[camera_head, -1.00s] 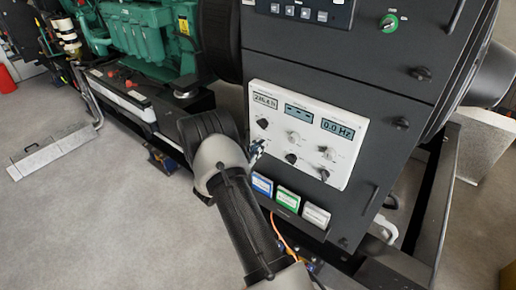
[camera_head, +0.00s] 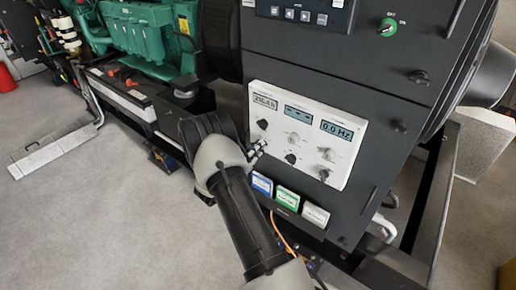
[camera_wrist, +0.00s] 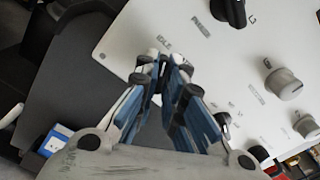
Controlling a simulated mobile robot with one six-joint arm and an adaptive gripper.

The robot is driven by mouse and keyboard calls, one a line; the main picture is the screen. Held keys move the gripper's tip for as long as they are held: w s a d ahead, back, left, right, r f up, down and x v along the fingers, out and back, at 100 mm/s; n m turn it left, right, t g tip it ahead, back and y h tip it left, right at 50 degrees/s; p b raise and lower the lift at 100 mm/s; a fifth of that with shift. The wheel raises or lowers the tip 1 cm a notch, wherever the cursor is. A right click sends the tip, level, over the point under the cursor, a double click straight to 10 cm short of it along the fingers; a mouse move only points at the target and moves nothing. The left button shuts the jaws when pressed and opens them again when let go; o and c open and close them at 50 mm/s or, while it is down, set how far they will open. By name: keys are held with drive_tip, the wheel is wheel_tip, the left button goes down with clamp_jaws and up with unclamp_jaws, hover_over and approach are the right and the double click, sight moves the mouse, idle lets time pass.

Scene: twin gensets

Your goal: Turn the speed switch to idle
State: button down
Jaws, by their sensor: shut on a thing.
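The white control panel (camera_head: 345,165) carries several knobs and small displays. In the wrist view, my gripper (camera_wrist: 166,62) points at the white panel face (camera_wrist: 190,70), with its blue-sided fingers drawn together at the tips. The tips are beside a printed label (camera_wrist: 164,45) that seems to read IDLE. The fingers are shut on a small part there, apparently the speed switch. The switch is hidden by the fingertips, so its setting cannot be read. In the head view, my gripper (camera_head: 259,146) is at the panel's left edge, below a black knob (camera_head: 262,124).
A grey knob (camera_wrist: 283,84) and a black knob (camera_wrist: 230,10) stand near the fingers. Blue, green and white boxes (camera_head: 287,198) sit below the panel. An orange cable (camera_head: 284,234) hangs under them. The green engine (camera_head: 135,35) is behind at left.

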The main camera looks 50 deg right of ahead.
idle(0.5)
drive_tip(key=c, duration=1.7)
unclamp_jaws()
drive_tip(key=shift+d, duration=0.1)
drive_tip(key=s+a, duration=0.1)
drive_tip(key=a, duration=1.1)
